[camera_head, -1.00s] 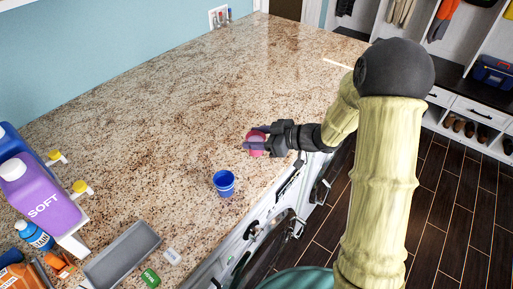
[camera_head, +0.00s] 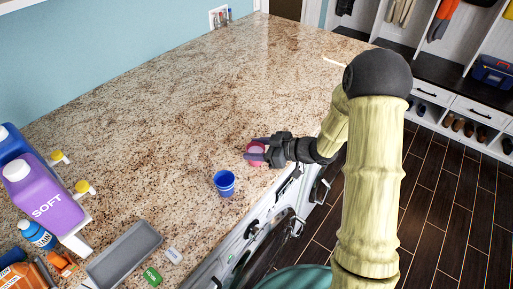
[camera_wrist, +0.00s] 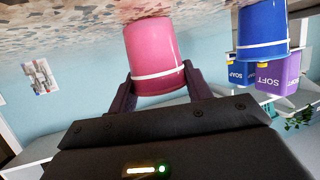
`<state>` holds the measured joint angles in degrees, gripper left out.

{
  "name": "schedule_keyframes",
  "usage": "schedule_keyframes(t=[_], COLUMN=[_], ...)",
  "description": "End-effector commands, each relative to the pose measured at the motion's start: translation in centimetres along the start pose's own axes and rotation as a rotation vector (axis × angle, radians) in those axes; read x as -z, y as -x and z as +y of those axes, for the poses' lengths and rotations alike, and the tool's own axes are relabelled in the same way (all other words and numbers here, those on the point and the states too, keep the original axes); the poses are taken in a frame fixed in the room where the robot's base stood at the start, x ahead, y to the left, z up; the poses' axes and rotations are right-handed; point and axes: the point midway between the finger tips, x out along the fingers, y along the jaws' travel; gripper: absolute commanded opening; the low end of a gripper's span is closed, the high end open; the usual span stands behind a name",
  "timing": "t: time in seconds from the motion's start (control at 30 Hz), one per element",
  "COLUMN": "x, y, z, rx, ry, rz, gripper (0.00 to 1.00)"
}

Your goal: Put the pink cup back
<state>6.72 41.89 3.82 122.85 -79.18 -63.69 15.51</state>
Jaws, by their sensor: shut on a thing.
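The pink cup (camera_head: 254,147) is near the front edge of the granite counter, partly covered by my gripper's fingers. My gripper (camera_head: 259,149) reaches in from the right and is shut on the cup, one finger on each side. In the wrist view, which is upside down, the pink cup (camera_wrist: 155,48) has a white band and sits between the two dark fingers (camera_wrist: 160,85). Its base is at or close to the counter; I cannot tell whether it touches. A blue cup (camera_head: 224,184) stands upright on the counter, nearer and to the left, apart from the pink one.
A purple SOFT bottle (camera_head: 42,196), a blue bottle (camera_head: 12,143) and a grey tray (camera_head: 124,254) are at the left. A small green item (camera_head: 152,276) and a white one (camera_head: 174,255) lie near the front edge. The counter (camera_head: 190,100) behind the cups is clear.

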Motion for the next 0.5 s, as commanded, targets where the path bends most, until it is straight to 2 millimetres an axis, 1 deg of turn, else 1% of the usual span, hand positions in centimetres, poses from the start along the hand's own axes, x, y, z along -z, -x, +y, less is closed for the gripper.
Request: schedule_keyframes(t=[0.13, 0.17, 0.2, 0.27, 0.5], x=[-0.35, -0.29, -0.26, -0.25, -0.23], y=[-0.12, -0.09, -0.08, -0.08, -0.07], z=[0.01, 0.02, 0.02, 0.02, 0.02], rx=[0.000, 0.000, 0.000, 0.000, 0.000], ry=[-0.001, 0.000, 0.000, -0.001, -0.001], rz=[0.000, 0.000, 0.000, 0.000, 0.000], gripper=[0.24, 0.53, 0.61, 0.71, 0.71])
